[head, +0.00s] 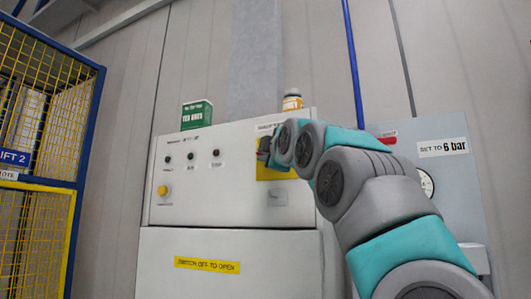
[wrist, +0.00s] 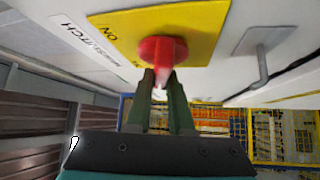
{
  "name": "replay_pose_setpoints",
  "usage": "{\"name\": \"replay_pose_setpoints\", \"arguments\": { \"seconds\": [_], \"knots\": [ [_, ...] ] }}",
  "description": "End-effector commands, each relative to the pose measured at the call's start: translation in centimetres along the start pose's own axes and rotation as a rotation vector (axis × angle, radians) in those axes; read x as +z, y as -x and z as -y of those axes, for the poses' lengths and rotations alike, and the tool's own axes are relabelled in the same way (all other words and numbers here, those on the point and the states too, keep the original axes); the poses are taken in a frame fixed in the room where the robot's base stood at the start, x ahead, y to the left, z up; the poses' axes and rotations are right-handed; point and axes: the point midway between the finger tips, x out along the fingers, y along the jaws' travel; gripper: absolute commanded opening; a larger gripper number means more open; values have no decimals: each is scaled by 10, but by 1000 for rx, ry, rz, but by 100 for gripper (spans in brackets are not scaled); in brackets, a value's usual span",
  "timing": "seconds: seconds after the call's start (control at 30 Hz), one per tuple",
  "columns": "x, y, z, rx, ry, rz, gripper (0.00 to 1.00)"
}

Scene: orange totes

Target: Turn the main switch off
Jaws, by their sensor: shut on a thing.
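The main switch is a red rotary knob (wrist: 165,48) on a yellow plate (wrist: 195,22) in the wrist view. A "MAIN SWITCH" label (wrist: 85,37) and the word "ON" are beside it. My gripper (wrist: 161,82) is shut on the knob's red grip, with a dark finger on either side. In the head view the yellow plate (head: 268,172) shows at the right of the grey cabinet front. There my arm hides most of the knob and the gripper. I cannot tell exactly which mark the knob points to.
The grey cabinet (head: 165,205) has a yellow button (head: 163,190) and several small lamps. A green box (head: 197,114) and an orange jar (head: 292,100) stand on top. A metal hook-like handle (wrist: 262,65) sticks out beside the plate. A yellow mesh cage (head: 40,130) is at left.

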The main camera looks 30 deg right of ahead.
Motion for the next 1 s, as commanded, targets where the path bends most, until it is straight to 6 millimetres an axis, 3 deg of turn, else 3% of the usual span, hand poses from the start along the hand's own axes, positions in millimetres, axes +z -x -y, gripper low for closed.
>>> {"name": "replay_pose_setpoints", "arguments": {
  "seconds": [1.0],
  "knots": [
    [0,-1,3,-108,103,1,0]
  ]
}}
